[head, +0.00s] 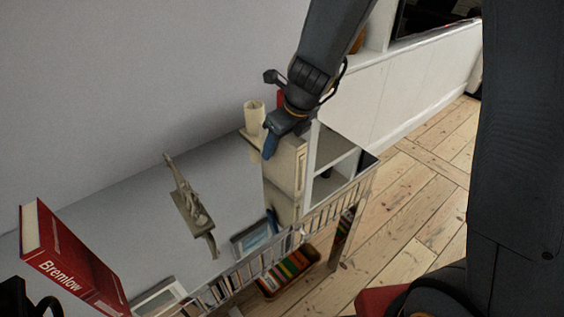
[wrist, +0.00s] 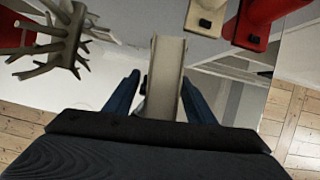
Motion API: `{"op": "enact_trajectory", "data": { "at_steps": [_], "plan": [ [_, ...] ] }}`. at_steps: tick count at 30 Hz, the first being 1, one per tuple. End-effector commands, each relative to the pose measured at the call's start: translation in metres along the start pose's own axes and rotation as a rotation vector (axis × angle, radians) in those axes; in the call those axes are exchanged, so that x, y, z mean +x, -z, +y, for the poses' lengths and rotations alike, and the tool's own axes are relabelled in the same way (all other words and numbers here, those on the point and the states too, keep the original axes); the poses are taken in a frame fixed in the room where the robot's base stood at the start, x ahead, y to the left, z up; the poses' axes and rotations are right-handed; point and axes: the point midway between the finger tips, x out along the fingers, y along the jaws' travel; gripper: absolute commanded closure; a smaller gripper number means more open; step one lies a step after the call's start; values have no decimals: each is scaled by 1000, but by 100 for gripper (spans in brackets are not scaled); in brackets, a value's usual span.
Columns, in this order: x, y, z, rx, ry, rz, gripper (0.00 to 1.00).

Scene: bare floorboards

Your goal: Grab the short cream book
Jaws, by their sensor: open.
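The short cream book (head: 288,170) stands upright on the glossy tabletop in the head view, directly below my gripper (head: 272,140). In the wrist view the cream book (wrist: 166,68) shows as a narrow pale edge between the two blue fingers of my gripper (wrist: 161,80). The fingers are apart, one on each side of the book, with a visible gap on both sides. How deep the fingers reach along the book is hard to tell, and its lower part is hidden behind my gripper's dark body.
A cream cup-like object (head: 254,116) and a red item (wrist: 252,22) stand close by. A branching sculpture (head: 190,203) stands to the left; it also shows in the wrist view (wrist: 62,42). A red book (head: 70,262) is at far left. The tabletop between is clear.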

Motion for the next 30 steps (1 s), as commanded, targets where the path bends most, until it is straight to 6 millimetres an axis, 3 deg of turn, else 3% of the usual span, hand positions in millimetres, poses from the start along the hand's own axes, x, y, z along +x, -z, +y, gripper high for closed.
{"op": "enact_trajectory", "data": {
  "at_steps": [4,30],
  "plan": [
    [12,0,-1,1,1,0,50],
    [16,3,-2,1,1,0,50]
  ]
}}
